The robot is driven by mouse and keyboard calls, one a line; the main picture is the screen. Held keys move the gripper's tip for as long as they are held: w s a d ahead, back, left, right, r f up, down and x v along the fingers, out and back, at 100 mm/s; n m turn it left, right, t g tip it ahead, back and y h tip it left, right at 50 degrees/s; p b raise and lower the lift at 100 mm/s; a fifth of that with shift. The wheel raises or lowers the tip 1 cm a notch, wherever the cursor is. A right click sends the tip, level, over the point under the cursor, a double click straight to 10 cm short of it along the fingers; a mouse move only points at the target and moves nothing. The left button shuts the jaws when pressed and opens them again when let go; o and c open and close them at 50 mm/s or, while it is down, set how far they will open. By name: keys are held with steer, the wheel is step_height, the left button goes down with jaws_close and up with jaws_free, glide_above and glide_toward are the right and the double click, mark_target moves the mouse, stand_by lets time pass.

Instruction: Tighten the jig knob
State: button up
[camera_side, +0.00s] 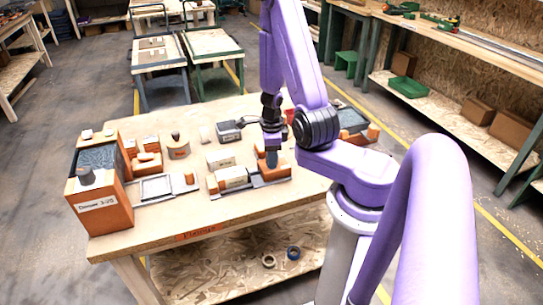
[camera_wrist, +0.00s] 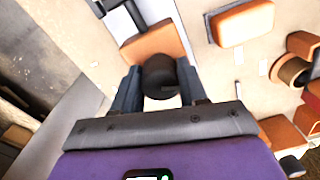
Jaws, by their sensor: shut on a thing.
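A dark round knob (camera_wrist: 160,72) sits between the two grey fingers of my gripper (camera_wrist: 159,88) in the wrist view. The fingers are shut on it from both sides. An orange jig block (camera_wrist: 153,42) lies just beyond the knob, with a grey metal part above it in the picture. In the side view my gripper (camera_side: 272,157) points down at the orange jig block (camera_side: 270,172) on the wooden bench (camera_side: 210,225). The knob is hidden behind the fingers there.
A tall orange bin (camera_side: 100,200) stands at the bench's left end, near a grey frame (camera_side: 157,188). The bench's front strip is clear.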

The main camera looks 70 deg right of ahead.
steer(key=m, duration=0.4)
steer(key=shift+m, duration=0.3)
stand_by(0.5)
steer(key=o, duration=1)
steer(key=shift+o, duration=0.2)
